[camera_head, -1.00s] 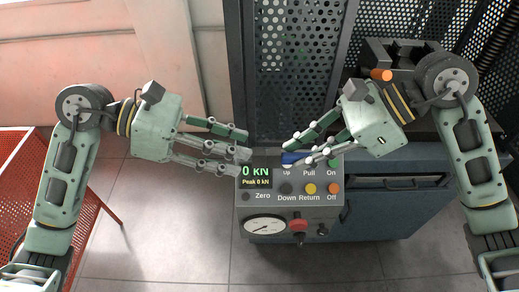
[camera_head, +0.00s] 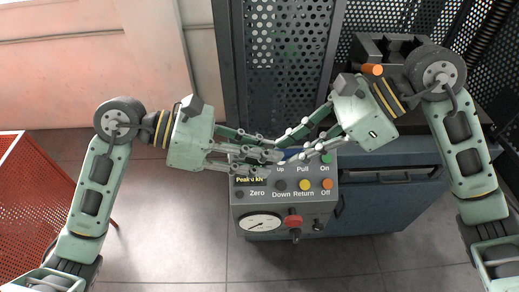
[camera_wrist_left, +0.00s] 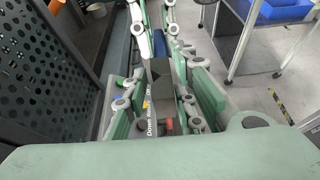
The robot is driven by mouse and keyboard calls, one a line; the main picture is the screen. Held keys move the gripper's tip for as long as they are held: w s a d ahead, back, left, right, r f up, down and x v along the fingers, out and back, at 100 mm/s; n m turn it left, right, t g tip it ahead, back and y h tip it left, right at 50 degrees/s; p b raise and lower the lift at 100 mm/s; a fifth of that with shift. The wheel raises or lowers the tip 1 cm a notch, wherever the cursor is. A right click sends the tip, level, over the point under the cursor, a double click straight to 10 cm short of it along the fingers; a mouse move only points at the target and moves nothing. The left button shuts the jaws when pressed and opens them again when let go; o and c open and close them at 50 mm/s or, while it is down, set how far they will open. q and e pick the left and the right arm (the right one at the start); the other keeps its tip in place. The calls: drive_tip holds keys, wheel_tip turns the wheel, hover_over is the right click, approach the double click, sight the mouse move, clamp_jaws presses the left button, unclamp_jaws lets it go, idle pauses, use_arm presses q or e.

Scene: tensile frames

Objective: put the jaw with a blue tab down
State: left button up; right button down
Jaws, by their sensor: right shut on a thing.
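The control box (camera_head: 240,214) with buttons, gauge and red knob (camera_head: 293,222) lies just below the hands. A perforated dark guard (camera_head: 290,65) stands behind. A blue cabinet (camera_head: 385,205) is at right, with a dark tray (camera_head: 372,48) above. A red mesh bin (camera_head: 30,190) is at left.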

use_arm(q)
clamp_jaws()
use_arm(e)
drive_tip(key=c, duration=1.7)
unclamp_jaws()
